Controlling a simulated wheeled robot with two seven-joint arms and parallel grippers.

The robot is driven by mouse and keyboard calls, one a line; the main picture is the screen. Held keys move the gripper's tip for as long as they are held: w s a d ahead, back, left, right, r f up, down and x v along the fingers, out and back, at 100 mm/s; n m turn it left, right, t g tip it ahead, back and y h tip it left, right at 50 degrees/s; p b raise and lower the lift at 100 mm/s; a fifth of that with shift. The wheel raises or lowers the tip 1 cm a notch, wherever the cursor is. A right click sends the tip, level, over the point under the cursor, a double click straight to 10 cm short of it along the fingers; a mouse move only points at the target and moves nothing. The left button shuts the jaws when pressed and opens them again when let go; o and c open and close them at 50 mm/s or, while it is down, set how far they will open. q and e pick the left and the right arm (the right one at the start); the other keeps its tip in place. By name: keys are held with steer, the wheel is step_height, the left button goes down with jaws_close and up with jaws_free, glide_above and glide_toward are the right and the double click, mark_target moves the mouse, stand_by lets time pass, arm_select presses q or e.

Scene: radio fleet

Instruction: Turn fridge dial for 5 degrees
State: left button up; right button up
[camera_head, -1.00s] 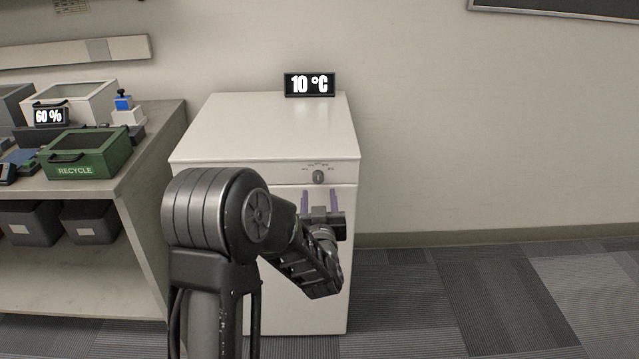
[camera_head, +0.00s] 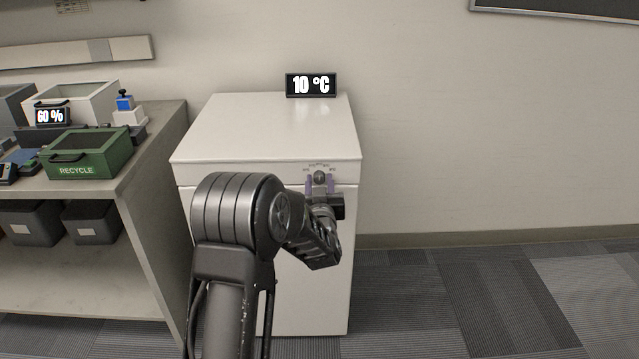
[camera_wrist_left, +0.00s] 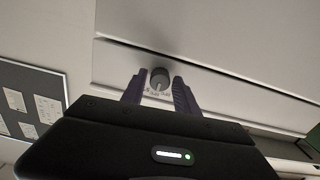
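The white fridge (camera_head: 265,130) stands against the wall. Its small grey dial (camera_head: 320,177) is on the upper front, with temperature marks above it. The display (camera_head: 311,84) on top reads 10 °C. My left gripper (camera_head: 320,186) is at the dial, its purple fingers open on either side of it. In the left wrist view the dial (camera_wrist_left: 160,79) sits between and just beyond the tips of the open fingers (camera_wrist_left: 157,88), with a gap visible on both sides. Whether a finger touches it cannot be told. My right gripper is not in view.
A grey shelf table (camera_head: 160,150) stands left of the fridge, with a green recycle box (camera_head: 87,153), a 60 % display (camera_head: 52,116) and other boxes. Carpet floor (camera_head: 480,290) to the right is clear. A dark board (camera_head: 560,10) hangs on the wall.

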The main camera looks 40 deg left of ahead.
arm_select(q)
jaws_close()
steer(key=shift+m, duration=0.4)
steer(key=shift+m+p, duration=0.7)
steer(key=shift+m, duration=1.9)
steer(key=shift+o, duration=1.7)
jaws_free()
steer(key=v, duration=0.7)
steer(key=shift+s+d, duration=0.3)
